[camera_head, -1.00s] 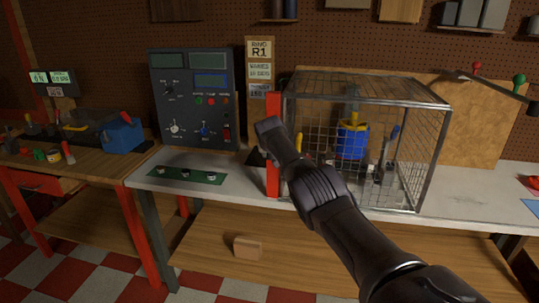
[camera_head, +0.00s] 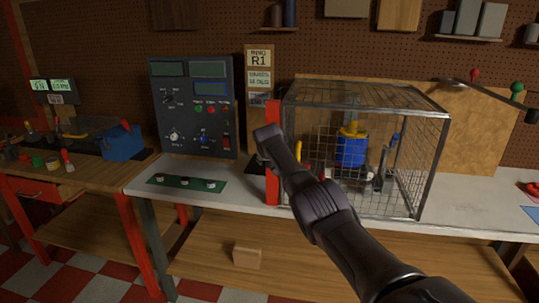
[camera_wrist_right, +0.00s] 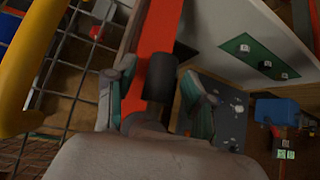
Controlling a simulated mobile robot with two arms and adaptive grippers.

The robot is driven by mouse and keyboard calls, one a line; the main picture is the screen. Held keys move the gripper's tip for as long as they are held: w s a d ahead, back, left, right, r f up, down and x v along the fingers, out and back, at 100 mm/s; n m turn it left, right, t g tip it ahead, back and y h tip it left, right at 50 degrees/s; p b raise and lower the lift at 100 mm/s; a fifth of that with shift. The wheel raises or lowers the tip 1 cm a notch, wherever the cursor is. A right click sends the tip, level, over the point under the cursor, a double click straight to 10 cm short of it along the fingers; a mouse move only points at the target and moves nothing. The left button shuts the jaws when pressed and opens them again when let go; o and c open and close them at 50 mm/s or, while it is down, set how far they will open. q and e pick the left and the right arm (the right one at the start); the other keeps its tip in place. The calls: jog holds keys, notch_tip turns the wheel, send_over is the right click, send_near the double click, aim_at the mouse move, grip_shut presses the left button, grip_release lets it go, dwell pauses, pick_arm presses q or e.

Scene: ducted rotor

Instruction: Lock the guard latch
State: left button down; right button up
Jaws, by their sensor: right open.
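The guard is a wire-mesh cage (camera_head: 432,150) on the bench, with a red upright (camera_head: 272,112) at its left front edge. In the right wrist view, a short dark cylinder (camera_wrist_right: 161,76) stands out in front of the red upright (camera_wrist_right: 155,35); it looks like the latch knob. My right gripper (camera_wrist_right: 157,88) is open, with one finger on each side of this cylinder. I cannot tell whether the fingers touch it. In the head view my right arm hides most of the gripper and the latch area. My left gripper is not in view.
A yellow handle (camera_wrist_right: 20,62) is close beside the gripper. A blue motor-like part (camera_head: 351,150) stands inside the cage. A control panel (camera_head: 195,105) and a green strip with knobs (camera_head: 187,182) are to the left.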

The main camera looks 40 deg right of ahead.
jog(key=v, duration=1.1)
jog(key=shift+s, duration=0.2)
jog(key=shift+a, duration=0.1)
